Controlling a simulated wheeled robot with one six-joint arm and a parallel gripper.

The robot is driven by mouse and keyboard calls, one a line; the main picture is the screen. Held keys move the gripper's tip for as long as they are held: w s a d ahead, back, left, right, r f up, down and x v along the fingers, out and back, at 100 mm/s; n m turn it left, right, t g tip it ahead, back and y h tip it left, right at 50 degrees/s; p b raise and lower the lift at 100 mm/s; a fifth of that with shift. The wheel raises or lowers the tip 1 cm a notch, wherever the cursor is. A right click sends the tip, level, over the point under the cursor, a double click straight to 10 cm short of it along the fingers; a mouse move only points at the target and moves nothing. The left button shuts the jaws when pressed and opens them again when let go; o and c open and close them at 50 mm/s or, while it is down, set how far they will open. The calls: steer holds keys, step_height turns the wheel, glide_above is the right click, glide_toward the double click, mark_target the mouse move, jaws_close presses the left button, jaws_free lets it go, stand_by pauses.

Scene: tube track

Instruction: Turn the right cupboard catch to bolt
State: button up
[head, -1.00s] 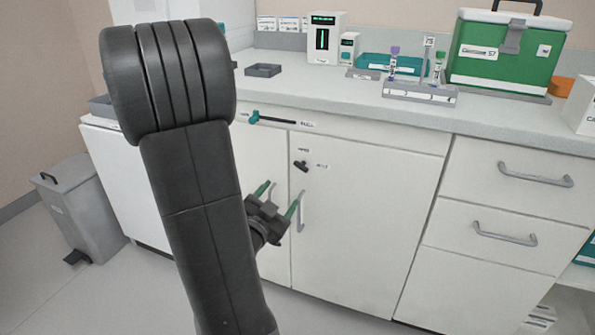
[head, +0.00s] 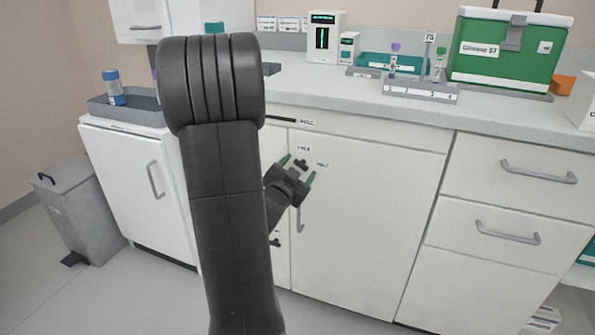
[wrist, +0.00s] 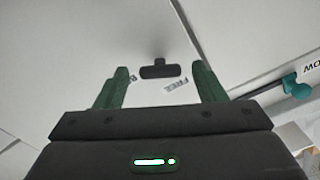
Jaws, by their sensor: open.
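The right cupboard catch (head: 301,164) is a small dark knob near the upper left corner of the right cupboard door (head: 370,220). A FREE label (head: 304,149) is above it and a BOLT label (head: 322,165) is to its right. In the wrist view the catch (wrist: 160,70) is a dark bar on a short stem, lying across the gap between the fingertips. My gripper (head: 298,168) is open in front of the catch, with a green finger on either side in the picture. The wrist view also shows the open fingers (wrist: 162,80), with nothing between them touching.
A door handle (head: 300,219) is just below my gripper. Another dark catch (head: 275,241) shows on the left door, partly behind my arm. A dark slider slot (head: 282,120) is above the doors. The counter (head: 340,99) overhangs above.

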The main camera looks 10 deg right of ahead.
steer(key=c, duration=1)
steer(key=shift+n, duration=0.3)
steer(key=shift+n+p, duration=1.05)
steer(key=shift+n, duration=1.35)
steer(key=o, duration=1)
steer(key=shift+a, duration=0.1)
